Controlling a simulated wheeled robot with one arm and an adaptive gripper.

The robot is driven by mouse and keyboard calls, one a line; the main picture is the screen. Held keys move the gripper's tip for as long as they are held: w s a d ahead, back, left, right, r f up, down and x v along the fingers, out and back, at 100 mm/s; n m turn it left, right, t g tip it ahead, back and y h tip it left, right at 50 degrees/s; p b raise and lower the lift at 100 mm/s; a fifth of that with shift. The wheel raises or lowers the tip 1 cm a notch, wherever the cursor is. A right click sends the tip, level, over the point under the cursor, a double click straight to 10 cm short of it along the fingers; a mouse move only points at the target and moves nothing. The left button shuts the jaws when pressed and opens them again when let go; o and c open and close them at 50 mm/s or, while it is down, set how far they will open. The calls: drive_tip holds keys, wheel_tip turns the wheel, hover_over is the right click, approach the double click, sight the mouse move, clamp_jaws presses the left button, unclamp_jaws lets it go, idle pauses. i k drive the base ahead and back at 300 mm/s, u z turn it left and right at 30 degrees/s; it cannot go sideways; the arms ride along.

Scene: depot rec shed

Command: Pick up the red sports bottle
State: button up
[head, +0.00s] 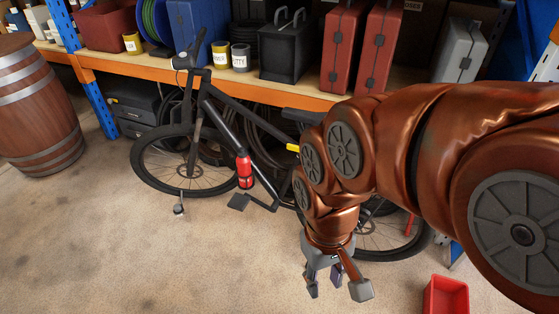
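The red sports bottle (244,170) is mounted upright, slightly tilted, on the frame of a black bicycle (205,100), low between the wheels. It has a dark band across its lower part. My gripper (337,287) points down over the floor, in front of the bicycle and to the right of and nearer than the bottle. Its fingers are spread apart with nothing between them. My arm hides part of the bicycle's rear half.
Orange-edged shelving (300,97) behind the bicycle holds several cases, tins and boxes. A wooden barrel (38,110) stands at left. A red bin (446,295) sits at the lower right. The floor (130,250) at front left is clear.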

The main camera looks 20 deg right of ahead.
sight(243, 161)
drive_tip(key=u, duration=0.25)
drive_tip(key=k, duration=0.4)
drive_tip(key=u, duration=0.5)
drive_tip(key=i, duration=0.85)
drive_tip(key=u, duration=0.2)
